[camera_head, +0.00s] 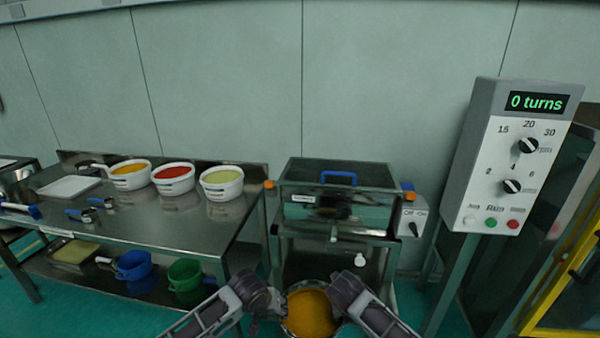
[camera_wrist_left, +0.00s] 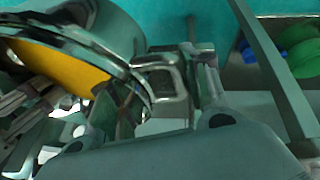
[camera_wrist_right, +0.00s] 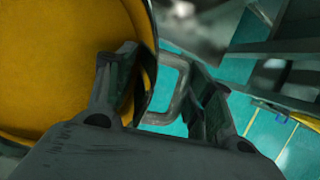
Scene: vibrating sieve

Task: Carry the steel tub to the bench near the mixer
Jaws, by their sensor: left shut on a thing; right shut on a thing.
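The steel tub (camera_head: 312,312), filled with yellow-orange material, is at the bottom middle of the head view, low in front of the sieve machine. My left gripper (camera_head: 266,300) is shut on the tub's left loop handle, which shows between the fingers in the left wrist view (camera_wrist_left: 163,82). My right gripper (camera_head: 345,300) is shut on the opposite handle, seen in the right wrist view (camera_wrist_right: 165,90). The tub looks roughly level; its underside is hidden. The mixer cannot be identified for certain; a grey control box (camera_head: 507,160) reading "0 turns" stands at the right.
A steel bench (camera_head: 150,232) at the left holds three white bowls, scoops and a tray (camera_head: 70,188). Blue (camera_head: 133,270) and green (camera_head: 187,278) buckets sit on its lower shelf. The sieve machine (camera_head: 340,205) stands ahead; a yellow-framed enclosure (camera_head: 570,275) stands right.

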